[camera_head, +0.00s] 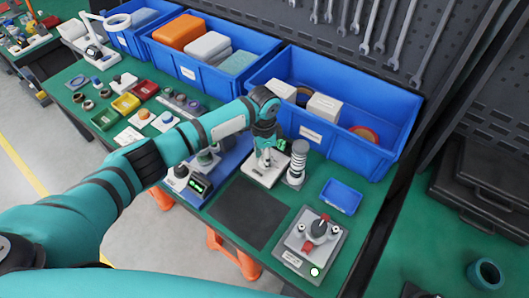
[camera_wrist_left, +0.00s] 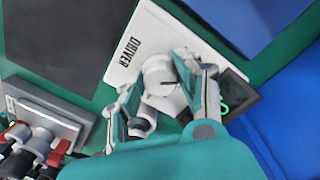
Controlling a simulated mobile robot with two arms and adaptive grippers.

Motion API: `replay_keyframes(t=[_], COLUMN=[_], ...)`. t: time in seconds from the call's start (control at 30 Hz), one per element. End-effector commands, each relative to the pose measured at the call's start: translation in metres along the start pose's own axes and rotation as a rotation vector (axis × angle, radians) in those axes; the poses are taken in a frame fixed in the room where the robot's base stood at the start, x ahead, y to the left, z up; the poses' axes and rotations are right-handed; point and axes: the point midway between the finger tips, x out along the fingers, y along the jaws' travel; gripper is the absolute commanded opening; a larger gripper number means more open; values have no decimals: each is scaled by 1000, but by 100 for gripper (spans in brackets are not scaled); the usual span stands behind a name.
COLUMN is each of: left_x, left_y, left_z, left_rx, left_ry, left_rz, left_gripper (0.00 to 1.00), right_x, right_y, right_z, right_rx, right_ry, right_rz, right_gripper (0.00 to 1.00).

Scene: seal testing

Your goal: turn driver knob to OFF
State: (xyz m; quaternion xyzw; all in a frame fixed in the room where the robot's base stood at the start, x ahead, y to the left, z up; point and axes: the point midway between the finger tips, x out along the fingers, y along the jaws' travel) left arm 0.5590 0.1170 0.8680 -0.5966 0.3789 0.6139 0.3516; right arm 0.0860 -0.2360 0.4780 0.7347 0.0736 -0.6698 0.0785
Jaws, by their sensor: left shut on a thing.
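The driver (camera_head: 253,174) is a white box on the green bench, left of a grey coiled cylinder. In the left wrist view its white plate (camera_wrist_left: 148,27) carries the word DRIVER, and the pale round driver knob (camera_wrist_left: 160,73) has a short dark mark. My left gripper (camera_head: 266,155) is over the driver, coming down from above. In the left wrist view the fingers of my left gripper (camera_wrist_left: 166,91) are on either side of the knob, shut on it. In the head view the knob is mostly hidden by the gripper. My right gripper is in neither view.
A grey box with red clamps (camera_head: 311,241) stands at the front right, with a small blue tray (camera_head: 340,196) behind it. A dark mat (camera_head: 247,212) lies in front of the driver. A unit with a green-lit display (camera_head: 199,186) stands left. Large blue bins (camera_head: 375,150) line the back.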

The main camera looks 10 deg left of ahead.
Motion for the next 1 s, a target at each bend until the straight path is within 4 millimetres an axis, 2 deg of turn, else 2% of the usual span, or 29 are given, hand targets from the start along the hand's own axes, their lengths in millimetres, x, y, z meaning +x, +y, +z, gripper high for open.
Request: replay_keyframes(t=[0.5, 0.53, 0.67, 0.7, 1.0], left_x=[-1, -1, -1, -1, -3], left_y=[-1, -1, -1, 0, 0], left_z=[-1, -1, -1, -1, 0], left_rx=[-20, -20, -20, -20, -20], left_ry=[4, 4, 4, 3, 3], left_rz=[-2, -2, -2, -2, -1], left_gripper=[3, 39, 56, 59, 59], right_x=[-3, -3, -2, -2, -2], right_y=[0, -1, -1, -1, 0], right_z=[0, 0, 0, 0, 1], right_rx=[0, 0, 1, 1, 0], right_ry=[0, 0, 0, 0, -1], right_rz=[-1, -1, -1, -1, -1], right_gripper=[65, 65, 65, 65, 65])
